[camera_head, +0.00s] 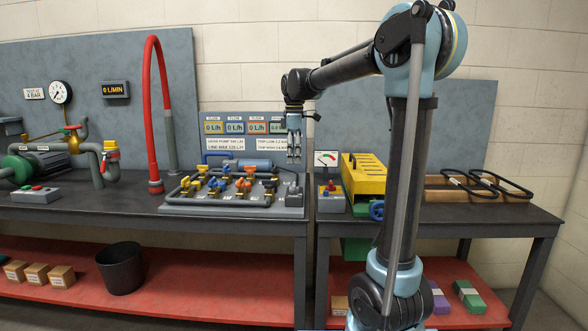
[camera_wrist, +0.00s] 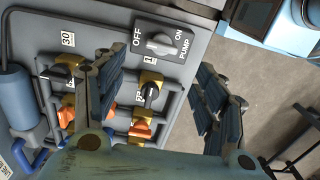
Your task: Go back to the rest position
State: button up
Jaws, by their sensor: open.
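My gripper (camera_head: 294,150) hangs fingers-down in the head view, above the right end of the grey valve board (camera_head: 205,210). Its fingers are spread apart with nothing between them, as the wrist view also shows (camera_wrist: 160,95). In the wrist view the pump switch (camera_wrist: 161,43), marked OFF and ON, sits near the top of the board. Orange-handled (camera_wrist: 140,129) and black-handled valves (camera_wrist: 150,92) on yellow bodies show around the left finger, which hides part of the board. In the head view my gripper is apart from the board.
A tall red hose (camera_head: 150,110) arches at left. A black bucket (camera_head: 121,268) stands on the red lower shelf (camera_head: 200,285). A gap separates the two benches.

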jog(key=shift+r, duration=0.65)
jog(key=s+d+f+m+t, duration=0.1)
jog(key=s+d+f+m, duration=0.3)
jog(key=s+d, duration=0.35)
jog(key=s+d+f+m, duration=0.4)
jog(key=s+d, duration=0.3)
jog(key=s, duration=0.2)
jog(key=s+d+f+m, duration=0.3)
jog(key=s+f+m, duration=0.1)
jog(key=s+f, duration=0.4)
jog(key=s+d+f+m+t, duration=0.1)
jog(key=s+d+f+m, duration=0.2)
jog(key=s+f+m, duration=0.2)
notch_tip(320, 180, down, 5)
jog(key=s, duration=0.2)
jog(key=shift+s+d+r+m, duration=0.15)
jog(key=shift+s+d+m, duration=0.15)
jog(key=shift+s+d, duration=0.1)
